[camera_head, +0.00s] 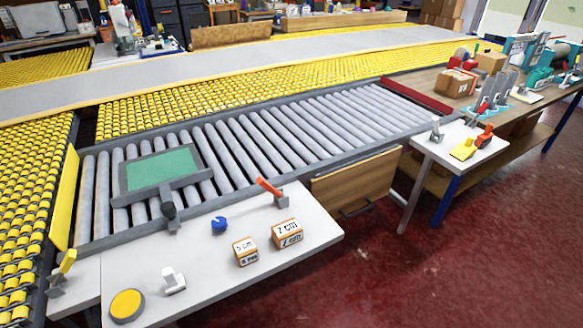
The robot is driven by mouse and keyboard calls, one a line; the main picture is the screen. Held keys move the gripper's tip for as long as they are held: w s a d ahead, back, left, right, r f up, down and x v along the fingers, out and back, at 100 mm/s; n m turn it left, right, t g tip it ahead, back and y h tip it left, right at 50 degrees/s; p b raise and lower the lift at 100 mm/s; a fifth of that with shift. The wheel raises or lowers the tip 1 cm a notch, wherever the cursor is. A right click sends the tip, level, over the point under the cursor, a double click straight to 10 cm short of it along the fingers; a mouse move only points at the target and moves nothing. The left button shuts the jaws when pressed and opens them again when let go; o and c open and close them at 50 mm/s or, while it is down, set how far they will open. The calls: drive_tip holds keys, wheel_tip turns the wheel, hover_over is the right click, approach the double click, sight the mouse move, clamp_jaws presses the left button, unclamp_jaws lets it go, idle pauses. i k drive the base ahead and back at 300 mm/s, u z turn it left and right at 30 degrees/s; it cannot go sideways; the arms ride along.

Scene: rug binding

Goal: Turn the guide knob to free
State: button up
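A dark grey knob (168,209) sits at the front of a grey guide bar (150,194), on a short arm at the conveyor's front edge. A blue knob (219,225) stands apart on the white front table, to the right of it. I cannot tell for sure which of the two is the guide knob, and no position marking is readable. The guide bar lies across the rollers along the front of a green panel (160,170) in a grey frame. My gripper is not in view.
On the white table (215,272) stand an orange-handled lever (270,188), boxes marked 5 cm (245,251) and 7 cm (287,233), a white switch-like block (173,281) and a yellow disc (127,305). A yellow-handled lever (67,263) is at left. Red floor (400,280) is clear at right.

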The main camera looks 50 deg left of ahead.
sight(220, 224)
drive_tip(key=z, duration=0.55)
drive_tip(key=i, duration=0.1)
drive_tip(key=u, duration=2.7)
drive_tip(key=i, duration=0.6)
drive_tip(key=z, duration=0.1)
drive_tip(key=k, duration=0.6)
drive_tip(key=u, duration=0.2)
